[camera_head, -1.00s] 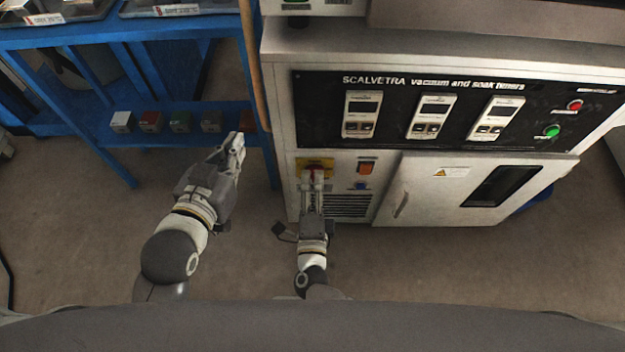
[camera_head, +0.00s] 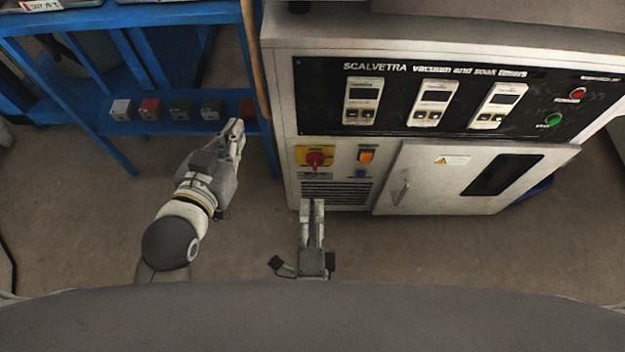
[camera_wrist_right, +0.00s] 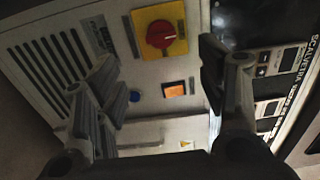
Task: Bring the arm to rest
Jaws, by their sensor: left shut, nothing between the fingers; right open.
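My right gripper (camera_head: 312,206) is in front of the machine's lower panel, below the red rotary switch (camera_head: 315,159) on its yellow plate. It is open and empty, with clear space between it and the switch. In the right wrist view the open fingers (camera_wrist_right: 155,85) frame the panel, and the red knob (camera_wrist_right: 160,34) shows between and above them. My left gripper (camera_head: 238,130) is shut and empty, held up at the left in front of the blue rack.
The timer machine (camera_head: 345,228) fills the right side; its door (camera_head: 425,185) looks slightly ajar. An orange button (camera_head: 366,156) and a blue button (camera_head: 361,174) sit beside the switch. The blue rack (camera_head: 75,118) holds several small blocks. Open floor (camera_head: 90,215) lies at left.

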